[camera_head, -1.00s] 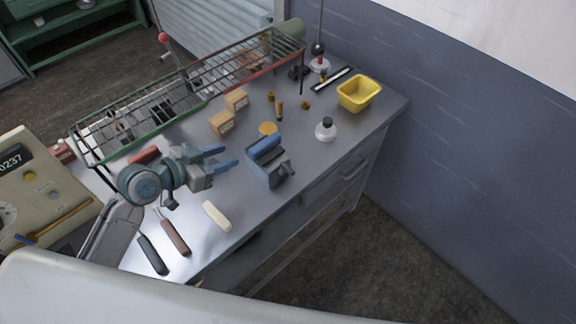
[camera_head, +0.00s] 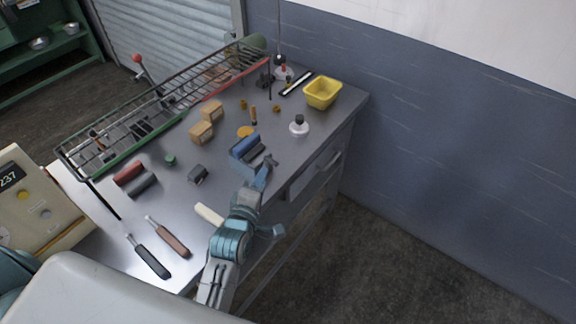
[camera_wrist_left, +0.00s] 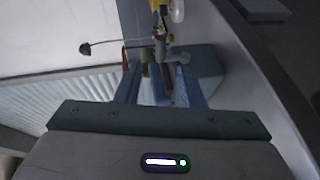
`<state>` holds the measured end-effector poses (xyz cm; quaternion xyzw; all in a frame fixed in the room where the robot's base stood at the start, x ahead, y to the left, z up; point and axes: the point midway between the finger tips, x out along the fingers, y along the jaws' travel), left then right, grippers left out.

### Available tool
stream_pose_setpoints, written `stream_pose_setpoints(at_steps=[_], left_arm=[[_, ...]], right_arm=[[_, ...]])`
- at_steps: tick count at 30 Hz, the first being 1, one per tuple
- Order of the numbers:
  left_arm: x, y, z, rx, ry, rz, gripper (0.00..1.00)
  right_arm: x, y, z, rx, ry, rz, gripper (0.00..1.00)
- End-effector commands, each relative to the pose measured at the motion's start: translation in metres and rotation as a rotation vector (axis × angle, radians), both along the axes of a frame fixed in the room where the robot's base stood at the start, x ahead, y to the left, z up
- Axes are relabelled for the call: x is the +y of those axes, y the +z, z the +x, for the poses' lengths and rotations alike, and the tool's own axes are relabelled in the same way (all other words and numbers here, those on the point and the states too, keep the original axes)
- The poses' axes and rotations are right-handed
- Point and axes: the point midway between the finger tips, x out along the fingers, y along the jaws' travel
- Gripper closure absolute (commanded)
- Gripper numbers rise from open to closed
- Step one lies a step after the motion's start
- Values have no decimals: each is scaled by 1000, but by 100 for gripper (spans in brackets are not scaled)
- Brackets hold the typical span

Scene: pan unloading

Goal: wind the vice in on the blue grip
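The vice (camera_head: 242,168) is blue-grey and stands near the front edge of the bench. The blue grip (camera_head: 244,145) is a rounded blue piece lying along the top of the vice; I cannot tell how tightly the jaws meet it. My left gripper (camera_head: 264,172) is at the front right side of the vice, by its dark winding handle (camera_head: 271,160). In the left wrist view its two blue fingers (camera_wrist_left: 156,88) stand apart, with part of the vice (camera_wrist_left: 205,75) just beyond. Contact with the handle is unclear. My right gripper is out of view.
A cream-handled tool (camera_head: 208,214) lies left of my left arm. A white, dark-topped container (camera_head: 299,126) and a yellow tub (camera_head: 322,92) stand right of the vice. Wooden blocks (camera_head: 201,133) lie behind it, and a wire rack (camera_head: 150,112) runs along the back.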

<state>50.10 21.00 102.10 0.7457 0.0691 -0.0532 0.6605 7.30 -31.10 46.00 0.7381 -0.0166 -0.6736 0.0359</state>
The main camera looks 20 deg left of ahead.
Motion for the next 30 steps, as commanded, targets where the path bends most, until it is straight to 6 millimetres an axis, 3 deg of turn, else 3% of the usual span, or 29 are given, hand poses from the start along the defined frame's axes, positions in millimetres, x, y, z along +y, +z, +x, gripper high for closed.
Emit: stream_pose_setpoints(at_steps=[8, 21, 30], left_arm=[[-2, -1, 16, -9, 26, -51, 65], [2, -13, 92, -9, 25, -51, 65], [3, -18, 106, -8, 27, -52, 65]], right_arm=[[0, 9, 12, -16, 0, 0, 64], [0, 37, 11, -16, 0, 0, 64], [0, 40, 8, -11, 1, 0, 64]])
